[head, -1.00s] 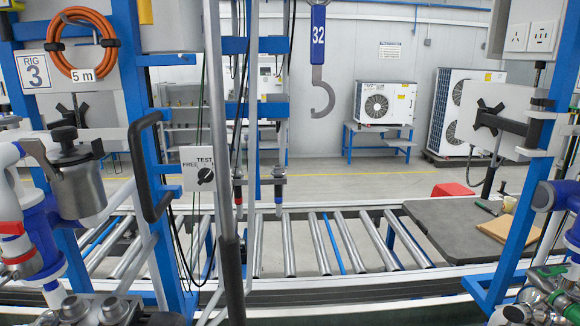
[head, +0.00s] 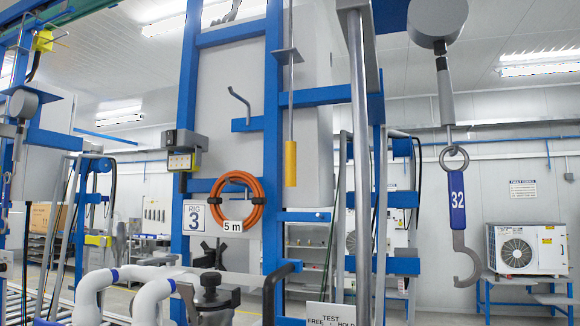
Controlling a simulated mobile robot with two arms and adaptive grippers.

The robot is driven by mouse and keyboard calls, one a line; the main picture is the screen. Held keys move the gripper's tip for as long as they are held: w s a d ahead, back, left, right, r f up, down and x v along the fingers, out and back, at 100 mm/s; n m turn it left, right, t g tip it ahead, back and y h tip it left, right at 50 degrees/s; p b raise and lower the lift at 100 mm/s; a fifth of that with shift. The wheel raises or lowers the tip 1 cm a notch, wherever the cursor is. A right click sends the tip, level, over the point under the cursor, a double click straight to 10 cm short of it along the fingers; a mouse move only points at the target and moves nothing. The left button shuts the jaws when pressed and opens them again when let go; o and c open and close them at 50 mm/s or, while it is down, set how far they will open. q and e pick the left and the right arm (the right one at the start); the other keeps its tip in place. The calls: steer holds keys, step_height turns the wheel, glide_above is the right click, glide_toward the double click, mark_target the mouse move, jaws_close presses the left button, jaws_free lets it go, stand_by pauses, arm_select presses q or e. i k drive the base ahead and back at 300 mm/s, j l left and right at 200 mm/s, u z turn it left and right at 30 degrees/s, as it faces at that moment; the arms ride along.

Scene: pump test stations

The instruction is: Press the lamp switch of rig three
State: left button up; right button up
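A grey box with a yellow front and small round controls (head: 181,162) is fixed to the left post above the sign. A yellow handle (head: 290,163) hangs on a thin rod to the right of the sign. I cannot tell for certain which of these is the lamp switch.
An orange hose coil (head: 237,202) hangs beside the sign. A bent grey hook (head: 239,104) sits above it. White curved pipe-like parts (head: 150,300) and a black-knobbed clamp (head: 210,285) stand at the bottom left.

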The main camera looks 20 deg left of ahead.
mark_target(169, 135)
steer(key=u, duration=1.3)
